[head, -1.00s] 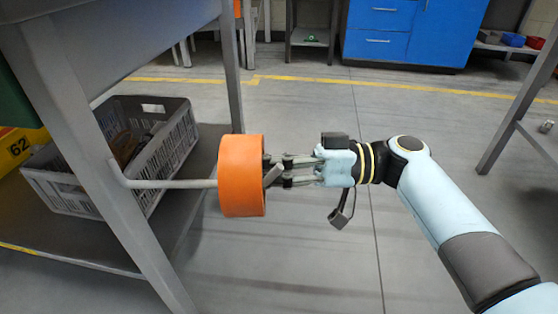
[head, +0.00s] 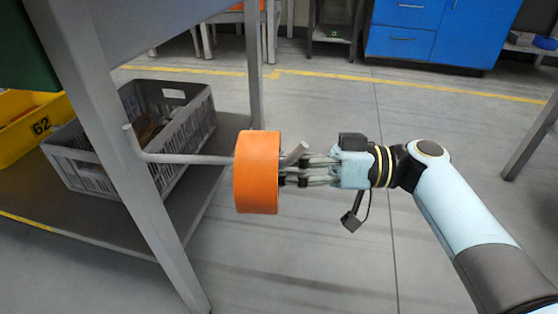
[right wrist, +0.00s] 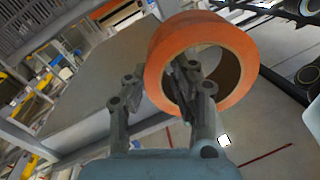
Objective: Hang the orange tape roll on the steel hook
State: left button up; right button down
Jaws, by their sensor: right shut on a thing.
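The orange tape roll (head: 257,172) stands on edge at the middle of the head view. The steel hook (head: 190,159) is a grey rod from the table leg that meets the roll's left side. In the right wrist view, one finger of the gripper (right wrist: 158,90) is inside the roll (right wrist: 236,45) and one outside. My left gripper is out of view.
The table leg (head: 120,165) rises left of the roll. A grey crate (head: 190,138) and a yellow bin (head: 22,145) marked 62 stand on the low shelf (head: 120,221). Blue cabinets (head: 430,30) are at the back. The floor around my right arm is clear.

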jog(key=c, duration=1.1)
grip_release()
jog(key=shift+o, duration=0.2)
